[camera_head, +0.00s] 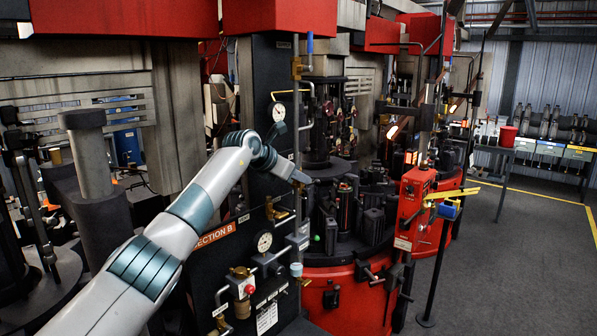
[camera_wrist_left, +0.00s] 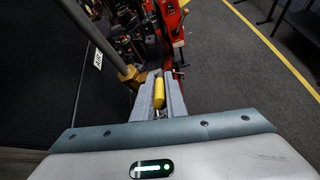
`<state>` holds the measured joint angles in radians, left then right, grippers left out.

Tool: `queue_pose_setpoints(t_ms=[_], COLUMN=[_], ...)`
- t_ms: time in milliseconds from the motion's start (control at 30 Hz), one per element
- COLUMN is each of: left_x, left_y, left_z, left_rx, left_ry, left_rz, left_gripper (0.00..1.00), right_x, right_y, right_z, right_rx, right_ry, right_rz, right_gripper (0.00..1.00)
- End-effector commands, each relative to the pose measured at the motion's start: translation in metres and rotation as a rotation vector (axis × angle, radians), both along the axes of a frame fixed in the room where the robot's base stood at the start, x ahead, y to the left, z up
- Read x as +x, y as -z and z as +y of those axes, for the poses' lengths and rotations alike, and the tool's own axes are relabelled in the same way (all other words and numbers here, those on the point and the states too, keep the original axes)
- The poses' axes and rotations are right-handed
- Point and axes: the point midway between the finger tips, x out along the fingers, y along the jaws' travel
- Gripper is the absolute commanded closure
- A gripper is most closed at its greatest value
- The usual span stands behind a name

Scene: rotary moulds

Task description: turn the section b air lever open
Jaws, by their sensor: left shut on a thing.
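The section B panel (camera_head: 262,80) is a dark upright board with an orange "SECTION B" label (camera_head: 214,237). My left arm reaches across it, and my left gripper (camera_head: 302,178) is at the panel's right edge. In the left wrist view my left gripper (camera_wrist_left: 158,100) is shut on the yellow air lever (camera_wrist_left: 159,92), which lies between its fingers. A brass valve body (camera_wrist_left: 131,76) on a vertical pipe (camera_wrist_left: 92,28) is just left of the fingers. A white label (camera_wrist_left: 98,60) reading "AIR" is on the dark panel beside it. My right gripper is out of view.
Gauges (camera_head: 278,111) and brass valves are on the panel around my arm. A blue-handled lever (camera_head: 310,48) is above. A red control box (camera_head: 413,208) and the moulding machine stand to the right. The floor (camera_head: 500,270) at right is clear.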

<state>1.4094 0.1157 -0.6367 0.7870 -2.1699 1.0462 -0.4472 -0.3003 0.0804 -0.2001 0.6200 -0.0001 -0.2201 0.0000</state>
Motion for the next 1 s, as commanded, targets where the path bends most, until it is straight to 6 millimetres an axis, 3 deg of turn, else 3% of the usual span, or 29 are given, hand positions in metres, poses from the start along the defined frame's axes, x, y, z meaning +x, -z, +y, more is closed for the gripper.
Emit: queue_pose_setpoints(t_ms=[200, 633, 667, 700, 1000], left_x=[0.0016, 0.0019, 0.0019, 0.0019, 0.0015], left_y=[-0.0035, -0.0032, -0.0033, -0.0032, -0.003], left_z=[0.0001, -0.0001, -0.0001, -0.0003, -0.0009], left_rx=[0.029, 0.035, 0.035, 0.035, 0.034], left_ry=[-0.002, -0.001, -0.001, -0.001, 0.001], left_rz=[0.04, 0.045, 0.045, 0.045, 0.045], left_gripper=[1.0, 1.0, 0.81, 0.72, 0.7], right_x=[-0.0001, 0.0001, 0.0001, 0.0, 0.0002], right_y=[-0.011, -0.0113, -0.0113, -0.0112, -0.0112], right_z=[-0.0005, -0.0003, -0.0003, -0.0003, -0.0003], right_rx=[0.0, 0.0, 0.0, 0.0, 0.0], right_ry=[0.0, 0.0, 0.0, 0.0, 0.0], right_rz=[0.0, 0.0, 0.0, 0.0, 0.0], right_gripper=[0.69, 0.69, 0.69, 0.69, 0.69])
